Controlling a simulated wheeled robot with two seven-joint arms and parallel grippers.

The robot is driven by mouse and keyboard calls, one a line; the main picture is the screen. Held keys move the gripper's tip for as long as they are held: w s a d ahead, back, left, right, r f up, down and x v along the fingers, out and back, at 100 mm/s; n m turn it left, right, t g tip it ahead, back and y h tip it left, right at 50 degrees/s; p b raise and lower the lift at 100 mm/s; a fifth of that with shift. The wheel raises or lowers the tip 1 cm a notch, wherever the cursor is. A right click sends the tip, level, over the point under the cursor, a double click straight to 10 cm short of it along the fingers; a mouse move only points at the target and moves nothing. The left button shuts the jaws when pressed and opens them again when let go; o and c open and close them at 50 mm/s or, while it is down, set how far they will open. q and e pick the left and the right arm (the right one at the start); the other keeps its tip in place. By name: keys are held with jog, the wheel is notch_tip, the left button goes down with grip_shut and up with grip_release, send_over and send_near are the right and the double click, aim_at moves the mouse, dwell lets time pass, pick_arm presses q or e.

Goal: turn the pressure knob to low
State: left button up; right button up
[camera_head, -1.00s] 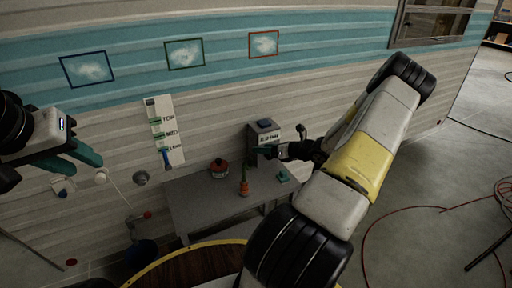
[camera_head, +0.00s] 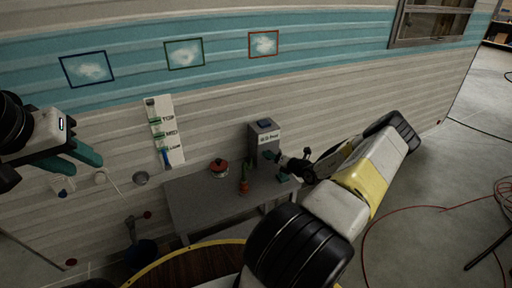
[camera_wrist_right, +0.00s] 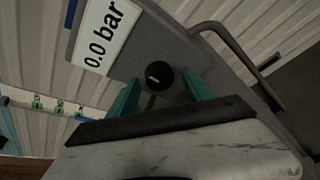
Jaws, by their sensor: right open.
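The pressure unit (camera_head: 264,142) is a grey box with a blue top, standing against the camper wall at the back of a small grey table. In the right wrist view, its label (camera_wrist_right: 105,32) reads "0.0 bar". Beside the label is a round black knob (camera_wrist_right: 159,77) with a pale pointer mark. My right gripper (camera_wrist_right: 160,86) is open, its teal fingers on either side of the knob in that view. I cannot tell whether they touch it. In the head view, this gripper is small, in front of the box. My left gripper (camera_head: 76,160) is open and empty at the left.
The grey table (camera_head: 203,205) also bears a red round item (camera_head: 220,168) and an orange-based item (camera_head: 244,182). A level chart (camera_head: 165,133) marked TOP and MID hangs on the wall. A bent grey handle (camera_wrist_right: 240,50) passes close to the right gripper.

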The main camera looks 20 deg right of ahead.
jog(key=shift+w+a, duration=0.1)
grip_shut()
jog(key=shift+n+h, duration=0.3)
jog(key=shift+n, duration=0.2)
grip_release()
jog(key=v, duration=0.7)
jog(key=shift+s+r, duration=0.15)
jog(key=shift+s, duration=0.25)
